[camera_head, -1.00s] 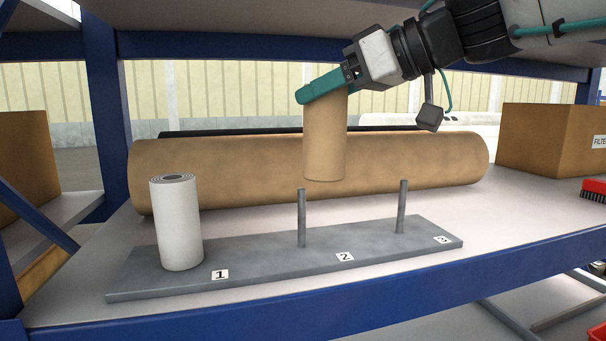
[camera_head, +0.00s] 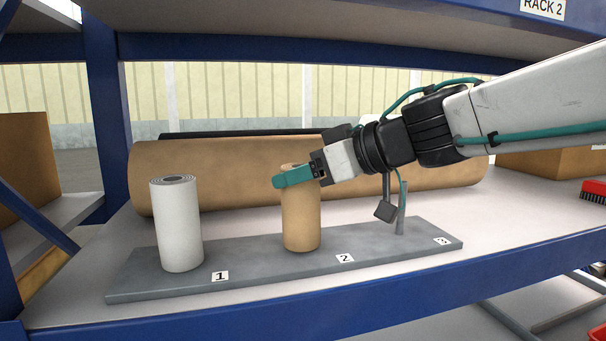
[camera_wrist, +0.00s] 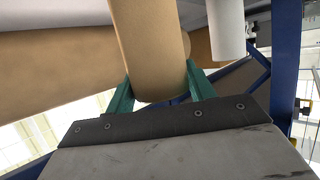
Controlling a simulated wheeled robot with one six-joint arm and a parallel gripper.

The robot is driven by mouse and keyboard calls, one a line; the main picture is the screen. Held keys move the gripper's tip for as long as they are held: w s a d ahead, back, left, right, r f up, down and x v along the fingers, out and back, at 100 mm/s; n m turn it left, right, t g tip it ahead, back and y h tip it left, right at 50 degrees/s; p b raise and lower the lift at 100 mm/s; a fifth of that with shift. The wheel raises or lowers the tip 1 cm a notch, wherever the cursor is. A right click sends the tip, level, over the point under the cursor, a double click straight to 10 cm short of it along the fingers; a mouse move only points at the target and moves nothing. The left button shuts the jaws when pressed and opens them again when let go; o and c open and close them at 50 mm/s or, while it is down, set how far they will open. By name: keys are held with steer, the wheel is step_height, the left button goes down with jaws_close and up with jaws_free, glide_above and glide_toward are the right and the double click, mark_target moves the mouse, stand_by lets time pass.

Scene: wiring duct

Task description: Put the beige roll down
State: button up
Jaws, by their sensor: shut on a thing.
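The beige roll (camera_head: 301,220) stands upright over the post by label 2 on the grey base (camera_head: 375,251). The post is hidden, apparently inside the roll. The roll's lower end appears to rest on the base. My gripper (camera_head: 292,178) is shut on the roll near its top, reaching in from the right. In the wrist view, the green fingers lie on both sides of the beige roll (camera_wrist: 150,45).
A white roll (camera_head: 176,225) stands at label 1, left of the beige roll. A bare post (camera_head: 402,208) stands at label 3, partly behind my wrist. A large brown roll (camera_head: 225,165) lies behind the base. A red brush (camera_head: 594,190) lies at the right.

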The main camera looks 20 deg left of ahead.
steer(key=o, duration=1.4)
steer(key=shift+f, duration=0.1)
steer(key=shift+c, duration=0.2)
steer(key=v, duration=1.2)
